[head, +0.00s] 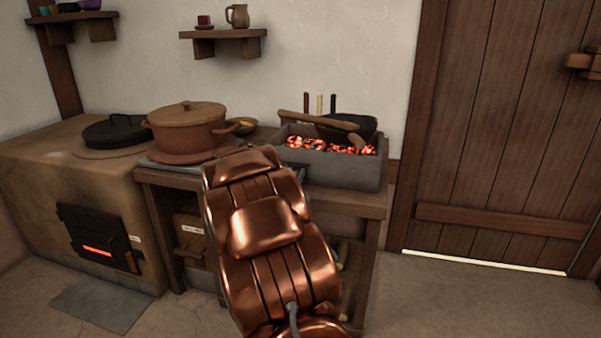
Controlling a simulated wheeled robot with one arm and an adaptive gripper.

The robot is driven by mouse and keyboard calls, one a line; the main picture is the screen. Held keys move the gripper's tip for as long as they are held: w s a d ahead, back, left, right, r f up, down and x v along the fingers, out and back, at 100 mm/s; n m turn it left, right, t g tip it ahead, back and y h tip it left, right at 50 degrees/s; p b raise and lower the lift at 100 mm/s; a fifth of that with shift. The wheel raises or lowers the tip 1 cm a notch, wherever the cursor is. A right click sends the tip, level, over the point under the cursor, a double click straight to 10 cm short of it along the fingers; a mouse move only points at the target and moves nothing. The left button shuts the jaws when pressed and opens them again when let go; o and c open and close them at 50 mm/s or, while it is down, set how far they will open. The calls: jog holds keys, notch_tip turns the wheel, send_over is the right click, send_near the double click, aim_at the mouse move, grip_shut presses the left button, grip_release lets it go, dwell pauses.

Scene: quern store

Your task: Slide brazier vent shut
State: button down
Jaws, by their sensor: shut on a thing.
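The brazier (345,172) is a grey box-shaped trough of glowing coals on the wooden bench. My copper-coloured arm reaches up to its front left and covers that part of its front wall. Only a small dark part of my gripper (300,171) shows past the arm, against the brazier's front. It is shut on the brazier vent there, but the vent and the fingertips are mostly hidden behind my arm. How far the vent stands open cannot be seen.
A lidded brown pot (188,136) stands left of the brazier, close to my arm. A clay stove (45,175) with a black lid (115,130) is further left. A plank door (505,130) is at right; the floor before it is clear.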

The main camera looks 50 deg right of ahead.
jog(key=shift+s, duration=0.2)
jog(key=c, duration=0.9)
grip_release()
jog(key=shift+s+d, duration=0.1)
jog(key=shift+a, duration=0.2)
jog(key=shift+a, duration=0.25)
jog(key=shift+v, duration=3.45)
